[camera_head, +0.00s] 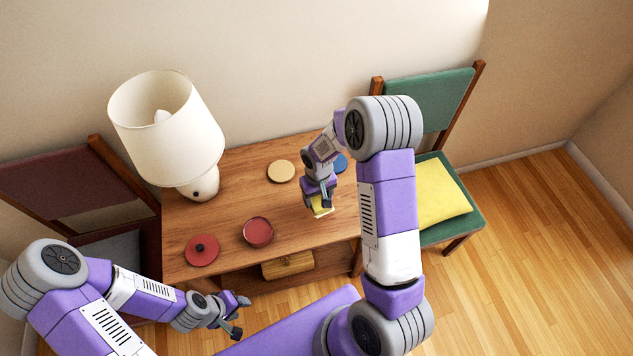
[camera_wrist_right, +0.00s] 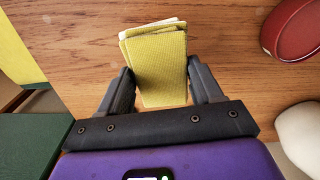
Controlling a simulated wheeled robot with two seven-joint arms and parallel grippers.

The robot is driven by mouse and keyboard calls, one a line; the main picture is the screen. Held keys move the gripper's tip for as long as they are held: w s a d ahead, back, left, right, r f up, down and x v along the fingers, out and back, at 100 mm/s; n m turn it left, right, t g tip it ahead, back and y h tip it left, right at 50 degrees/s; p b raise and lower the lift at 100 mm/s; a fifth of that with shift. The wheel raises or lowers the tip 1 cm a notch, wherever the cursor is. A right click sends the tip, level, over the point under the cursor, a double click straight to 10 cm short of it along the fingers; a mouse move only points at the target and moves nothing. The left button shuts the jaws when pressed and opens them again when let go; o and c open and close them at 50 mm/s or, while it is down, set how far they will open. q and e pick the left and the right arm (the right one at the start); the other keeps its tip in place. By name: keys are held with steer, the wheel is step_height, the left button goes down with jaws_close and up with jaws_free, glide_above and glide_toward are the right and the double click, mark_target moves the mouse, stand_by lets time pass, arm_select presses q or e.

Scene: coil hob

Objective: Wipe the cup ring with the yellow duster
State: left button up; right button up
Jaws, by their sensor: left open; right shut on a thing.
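The yellow duster (camera_head: 322,208) is a folded yellow cloth pad. My right gripper (camera_head: 321,199) is shut on it, over the right part of the wooden table (camera_head: 225,220). In the right wrist view the duster (camera_wrist_right: 158,68) sits between the two dark fingers of the right gripper (camera_wrist_right: 163,82), with pale edges of its folds showing. I cannot tell whether it touches the wood. I cannot make out the cup ring in either view; the arm and duster hide part of the tabletop. My left gripper (camera_head: 241,316) is open and empty, off the table's front edge.
A red dish (camera_head: 258,231) and a red lid with a dark knob (camera_head: 202,251) stand front left of the duster. A green chair with a yellow cushion (camera_head: 440,192) stands right.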

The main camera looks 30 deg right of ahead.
steer(key=shift+r+p, duration=0.6)
steer(key=shift+r, duration=0.6)
